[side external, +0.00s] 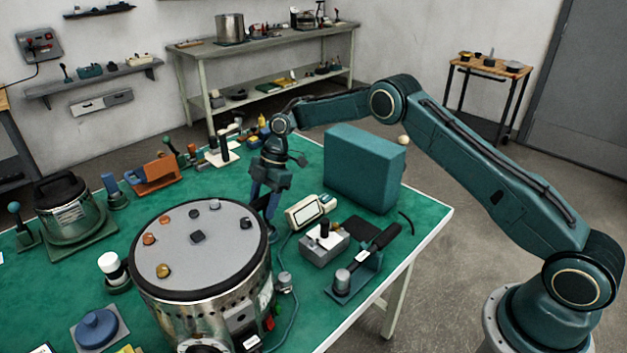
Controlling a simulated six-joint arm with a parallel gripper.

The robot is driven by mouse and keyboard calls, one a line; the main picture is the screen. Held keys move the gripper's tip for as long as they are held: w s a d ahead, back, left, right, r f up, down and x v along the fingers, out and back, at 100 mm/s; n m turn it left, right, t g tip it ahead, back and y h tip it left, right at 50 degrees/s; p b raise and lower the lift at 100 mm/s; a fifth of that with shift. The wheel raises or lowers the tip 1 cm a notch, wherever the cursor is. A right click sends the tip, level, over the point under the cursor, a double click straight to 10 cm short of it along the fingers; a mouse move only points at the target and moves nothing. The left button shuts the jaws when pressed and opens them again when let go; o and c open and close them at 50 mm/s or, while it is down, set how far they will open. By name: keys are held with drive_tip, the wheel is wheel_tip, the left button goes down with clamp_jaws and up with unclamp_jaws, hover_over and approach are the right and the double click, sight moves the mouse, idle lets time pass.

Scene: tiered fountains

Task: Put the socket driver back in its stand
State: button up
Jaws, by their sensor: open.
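My gripper (265,203) points down over the green table, behind the large drum, with its dark blue fingers apart. I see nothing clearly held between them, though the drum's rim is close in front of the tips. I cannot tell for sure which thing is the socket driver or its stand. A tool with a black handle (385,237) lies slanted on a teal base (345,297) at the table's right side. A blue-handled piece (110,183) stands upright in a small green holder (118,201) at the left.
The large metal drum (205,315) with a grey top fills the front middle. A teal box (362,172) stands right of my gripper. A white meter (311,211) and a grey block (324,247) sit nearby. A lidded pot (70,212) is at the left.

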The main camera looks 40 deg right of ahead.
drive_tip(key=shift+v, duration=5.6)
drive_tip(key=shift+r, duration=0.1)
drive_tip(key=s+a+r+m+t+h, duration=0.15)
drive_tip(key=s+r+m, duration=0.25)
drive_tip(key=s+r, duration=0.55)
drive_tip(key=s+a+r+m+t, duration=0.15)
drive_tip(key=s+r+m, duration=0.45)
drive_tip(key=r, duration=0.6)
drive_tip(key=s+d+f+m+t+h, duration=0.1)
drive_tip(key=s+d+m, duration=0.1)
drive_tip(key=s, duration=0.7)
drive_tip(key=s+d+f+m+h, duration=0.1)
drive_tip(key=s+d+f+m, duration=0.1)
drive_tip(key=s, duration=0.7)
drive_tip(key=s+d+f+m+t+h, duration=0.1)
drive_tip(key=s+m, duration=0.3)
drive_tip(key=s, duration=0.6)
drive_tip(key=shift+d+f+t, duration=0.3)
drive_tip(key=shift+d+f, duration=0.35)
drive_tip(key=shift+d, duration=0.05)
